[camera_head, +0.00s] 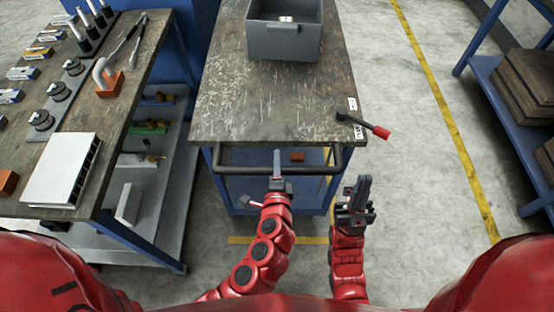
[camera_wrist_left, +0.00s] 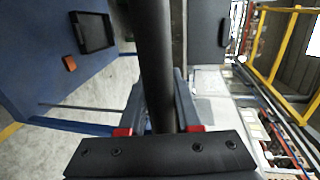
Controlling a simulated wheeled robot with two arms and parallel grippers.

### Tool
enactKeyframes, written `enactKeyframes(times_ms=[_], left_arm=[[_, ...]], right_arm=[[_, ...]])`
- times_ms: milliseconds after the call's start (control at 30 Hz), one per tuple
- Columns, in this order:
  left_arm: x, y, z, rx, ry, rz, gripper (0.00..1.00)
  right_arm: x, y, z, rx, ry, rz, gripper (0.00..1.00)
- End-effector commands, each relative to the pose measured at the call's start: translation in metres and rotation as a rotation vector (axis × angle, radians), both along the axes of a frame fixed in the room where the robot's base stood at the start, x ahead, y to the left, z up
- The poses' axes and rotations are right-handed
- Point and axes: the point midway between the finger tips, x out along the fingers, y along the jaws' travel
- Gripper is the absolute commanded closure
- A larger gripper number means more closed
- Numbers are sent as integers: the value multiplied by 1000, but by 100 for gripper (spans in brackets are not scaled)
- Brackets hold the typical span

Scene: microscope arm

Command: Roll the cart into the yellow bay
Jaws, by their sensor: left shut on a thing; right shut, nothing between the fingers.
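The cart (camera_head: 262,108) has a worn dark top, a blue frame and a lower blue shelf. Its dark handle bar (camera_head: 240,158) runs along the near edge. My left gripper (camera_head: 278,172) is shut around the handle bar near its middle. In the left wrist view the bar (camera_wrist_left: 153,50) passes between the fingers. My right gripper (camera_head: 362,190) is shut and empty, apart from the handle at its right end. Yellow floor lines (camera_head: 440,103) run along the cart's right side, and a short yellow line (camera_head: 310,240) crosses in front of its near end.
A grey bin (camera_head: 284,40) stands on the cart's far part. A red-tipped lever (camera_head: 365,125) sticks out at its near right corner. A workbench (camera_head: 120,130) with tools stands close on the left. A blue rack (camera_head: 500,90) with boxes is on the right. Floor between cart and rack is clear.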

Motion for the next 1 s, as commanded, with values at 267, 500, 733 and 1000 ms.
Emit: enactKeyframes(times_ms=[267, 500, 733, 1000], left_arm=[[-1, 0, -2, -1, 4, 0, 100], [-1, 0, -1, -1, 3, 1, 46], [-1, 0, 0, -1, 1, 1, 38], [-15, -1, 1, 0, 0, -3, 38]], right_arm=[[0, 0, -1, 0, 0, 0, 100], [0, 0, -1, 0, 0, 0, 100], [0, 0, 0, 0, 0, 0, 100], [0, 0, -4, 0, 0, 0, 100]])
